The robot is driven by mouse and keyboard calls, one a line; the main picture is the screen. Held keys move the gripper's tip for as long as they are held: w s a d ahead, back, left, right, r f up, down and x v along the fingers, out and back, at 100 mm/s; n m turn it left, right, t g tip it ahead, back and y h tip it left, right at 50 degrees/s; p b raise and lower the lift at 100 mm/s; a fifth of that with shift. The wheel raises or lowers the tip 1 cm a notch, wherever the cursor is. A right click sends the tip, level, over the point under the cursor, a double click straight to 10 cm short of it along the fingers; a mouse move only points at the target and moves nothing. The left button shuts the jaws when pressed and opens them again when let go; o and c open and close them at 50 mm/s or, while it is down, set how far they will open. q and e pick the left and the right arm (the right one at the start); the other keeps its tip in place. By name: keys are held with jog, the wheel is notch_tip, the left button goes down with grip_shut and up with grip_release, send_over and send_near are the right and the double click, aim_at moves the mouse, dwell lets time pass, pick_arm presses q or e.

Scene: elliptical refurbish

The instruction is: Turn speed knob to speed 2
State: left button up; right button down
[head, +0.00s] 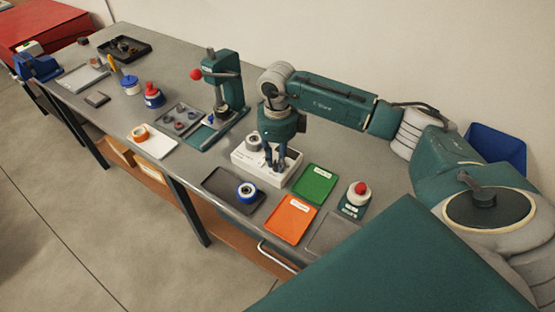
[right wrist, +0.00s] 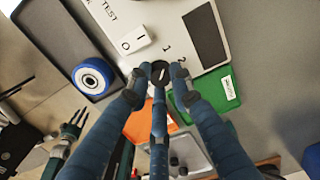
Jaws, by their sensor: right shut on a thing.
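The white test box (head: 248,162) stands on the grey bench, with my right gripper (head: 276,165) coming down on it from above. In the right wrist view the box (right wrist: 165,18) shows the printed word TEST, a white rocker switch (right wrist: 133,40), a dark screen (right wrist: 204,35) and the numbers 1 and 2. The round dark speed knob (right wrist: 160,75) sits between the fingers of my right gripper (right wrist: 158,78), which are shut on it. I cannot tell which number the knob points to. In the head view the fingers hide the knob. My left gripper (right wrist: 72,128) hangs open and empty.
A dark tray (head: 216,181) with a blue-and-white ring (head: 248,192), an orange tray (head: 291,217) and a green tray (head: 314,184) lie close around the box. A red emergency button (head: 359,190) stands right. A green press (head: 226,80) stands left.

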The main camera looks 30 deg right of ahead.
jog(key=shift+m, duration=0.3)
jog(key=m+b, duration=0.2)
jog(key=m, duration=0.1)
jog(key=shift+w+m, duration=0.1)
jog(key=shift+m, duration=0.2)
jog(key=shift+m+b, duration=0.75)
jog(key=shift+m, duration=1.45)
jog(key=shift+r, duration=0.1)
jog(key=c, duration=1.5)
grip_release()
jog(key=shift+c, duration=0.2)
notch_tip(320, 180, up, 12)
